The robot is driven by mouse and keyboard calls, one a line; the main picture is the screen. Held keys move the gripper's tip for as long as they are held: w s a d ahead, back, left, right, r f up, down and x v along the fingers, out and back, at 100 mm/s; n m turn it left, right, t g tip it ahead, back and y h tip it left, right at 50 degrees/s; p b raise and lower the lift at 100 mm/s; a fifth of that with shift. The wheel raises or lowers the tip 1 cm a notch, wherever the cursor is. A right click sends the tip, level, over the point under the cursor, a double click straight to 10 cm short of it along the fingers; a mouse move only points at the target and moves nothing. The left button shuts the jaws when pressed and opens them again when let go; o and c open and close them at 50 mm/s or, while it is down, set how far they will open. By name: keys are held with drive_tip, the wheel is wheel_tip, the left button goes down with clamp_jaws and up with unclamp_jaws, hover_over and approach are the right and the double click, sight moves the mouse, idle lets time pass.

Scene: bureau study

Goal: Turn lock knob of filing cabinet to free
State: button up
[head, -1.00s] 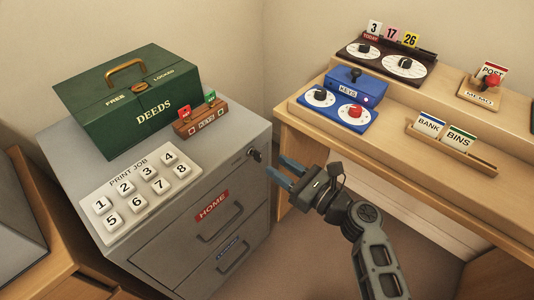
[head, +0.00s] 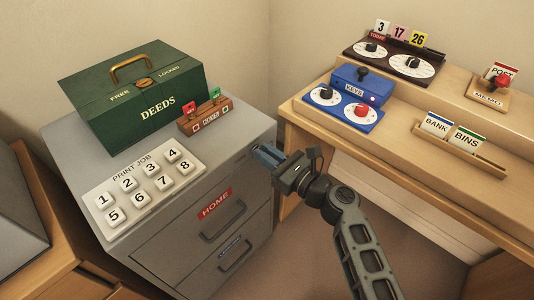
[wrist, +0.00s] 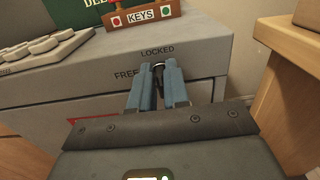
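The grey filing cabinet (head: 92,206) stands at left with drawers facing right. In the wrist view, its front edge (wrist: 60,97) carries the words LOCKED (wrist: 157,50) above the lock knob and FREE (wrist: 124,75) to its left. The dark lock knob (wrist: 158,66) shows only as a small tip between my blue fingers; most of it is hidden. It seems to be at the LOCKED side, but its pointer is hard to make out. My gripper (wrist: 158,80) is closed in around the knob, one finger on each side. In the head view my gripper (head: 266,154) covers the knob.
The green DEEDS box (head: 135,100), a KEYS stand (head: 208,119) and the PRINT JOB pad (head: 100,225) sit on the cabinet top. The wooden desk (head: 400,145) stands close at right, with a blue KEYS panel (head: 340,113). A gap separates desk and cabinet.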

clamp_jaws()
drive_tip(key=shift+f+n+b, duration=0.1)
drive_tip(key=shift+n+b, duration=0.2)
drive_tip(key=shift+s+a+f+n+b, duration=0.15)
drive_tip(key=shift+s+f+n+b, duration=0.05)
drive_tip(key=shift+n+b, duration=2.45)
drive_tip(key=shift+s+a+f+n+b, duration=0.15)
drive_tip(key=shift+f+n+b, duration=0.1)
drive_tip(key=shift+n+b, duration=2.4)
drive_tip(key=shift+s+a+f+n+b, duration=0.1)
drive_tip(key=shift+s+f+n+b, duration=0.1)
drive_tip(key=shift+n+b, duration=2.45)
drive_tip(key=shift+n+p, duration=0.75)
drive_tip(key=shift+n, duration=0.1)
drive_tip(key=shift+o, duration=2.2)
unclamp_jaws()
